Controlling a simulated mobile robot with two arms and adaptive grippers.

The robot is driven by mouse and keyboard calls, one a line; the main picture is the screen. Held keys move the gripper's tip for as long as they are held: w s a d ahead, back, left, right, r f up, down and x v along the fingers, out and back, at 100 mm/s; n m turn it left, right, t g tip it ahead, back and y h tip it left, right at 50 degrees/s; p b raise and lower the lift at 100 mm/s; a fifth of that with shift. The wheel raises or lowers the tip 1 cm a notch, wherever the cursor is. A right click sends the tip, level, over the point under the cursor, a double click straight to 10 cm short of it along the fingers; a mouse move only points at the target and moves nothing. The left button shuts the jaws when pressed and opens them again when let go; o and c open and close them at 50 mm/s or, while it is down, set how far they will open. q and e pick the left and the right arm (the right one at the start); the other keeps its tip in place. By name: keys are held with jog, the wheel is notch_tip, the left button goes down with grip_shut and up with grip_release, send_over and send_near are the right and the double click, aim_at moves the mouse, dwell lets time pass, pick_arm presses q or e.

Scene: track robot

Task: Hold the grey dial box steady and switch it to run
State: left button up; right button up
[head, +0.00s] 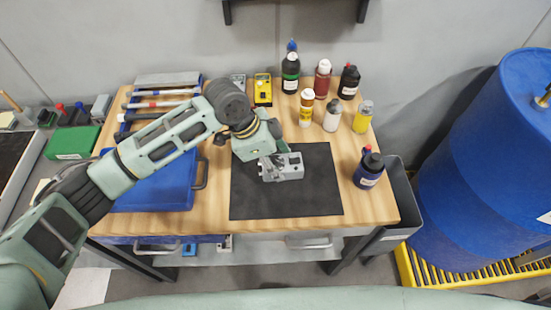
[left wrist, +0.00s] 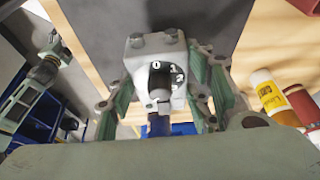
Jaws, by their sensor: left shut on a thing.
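The grey dial box (head: 291,167) sits on a black mat (head: 305,200) on the wooden workbench. My left gripper (head: 270,168) is at the box's left side. In the left wrist view the grey box (left wrist: 143,60) lies between the two green fingers of my left gripper (left wrist: 163,85), which are shut on it. A round dial face with a 0, a 1 and another partly hidden mark shows on the box. The knob in its middle (left wrist: 158,97) is grey; which mark it points to I cannot tell.
A blue case (head: 155,185) lies left of the mat. Several bottles stand along the back right, with a dark blue bottle (head: 368,170) right of the mat. A yellow meter (head: 263,90) lies behind. A large blue drum (head: 480,150) stands right of the bench.

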pick_arm(q)
jog(key=shift+f+b, duration=0.85)
jog(key=shift+f, duration=1.2)
